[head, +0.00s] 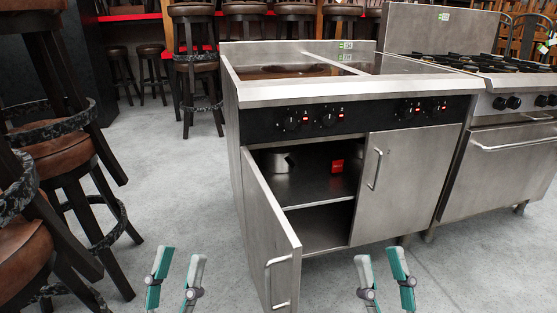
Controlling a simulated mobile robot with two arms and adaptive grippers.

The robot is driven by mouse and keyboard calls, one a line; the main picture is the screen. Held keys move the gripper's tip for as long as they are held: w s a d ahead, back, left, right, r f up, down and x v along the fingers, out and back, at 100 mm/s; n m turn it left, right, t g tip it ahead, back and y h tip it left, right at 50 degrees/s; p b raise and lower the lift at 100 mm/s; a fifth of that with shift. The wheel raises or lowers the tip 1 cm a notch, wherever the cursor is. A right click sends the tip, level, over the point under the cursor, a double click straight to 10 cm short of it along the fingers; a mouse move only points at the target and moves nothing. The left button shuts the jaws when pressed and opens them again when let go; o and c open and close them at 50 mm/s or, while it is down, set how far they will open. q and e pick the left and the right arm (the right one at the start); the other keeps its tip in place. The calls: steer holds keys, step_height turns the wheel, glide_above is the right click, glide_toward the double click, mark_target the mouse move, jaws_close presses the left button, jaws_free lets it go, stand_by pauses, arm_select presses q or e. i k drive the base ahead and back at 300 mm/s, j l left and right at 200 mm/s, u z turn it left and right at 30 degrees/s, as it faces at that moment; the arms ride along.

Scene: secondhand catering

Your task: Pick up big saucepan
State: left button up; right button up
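A metal pot (281,162), which looks like the big saucepan, stands on the upper shelf inside the stove cabinet, at the left behind the open door. Its upper part is dim under the cabinet top and no handle can be made out. My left gripper (176,270) is open and empty, low in the picture, left of the open cabinet door. My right gripper (382,270) is open and empty, low in the picture, in front of the cabinet's closed right door. Both grippers are well apart from the pot.
The cabinet's left door (268,232) stands open towards me; the right door (400,182) is closed. A red box (337,166) is on the same shelf (315,190). A gas range (510,150) stands to the right. Bar stools (75,165) crowd the left. Grey floor (180,200) between is clear.

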mark_target(280, 159)
steer(key=i+l, duration=0.15)
steer(key=l, duration=0.2)
steer(key=i+l+u, duration=0.15)
steer(key=l, duration=0.25)
steer(key=i+l, duration=0.15)
steer(key=l, duration=0.2)
steer(key=i+l+u, duration=0.1)
steer(key=l, duration=0.3)
steer(key=i+l+u, duration=0.1)
steer(key=l, duration=0.3)
steer(key=i+l+u, duration=0.2)
steer(key=i+l, duration=0.55)
steer(key=i, duration=0.1)
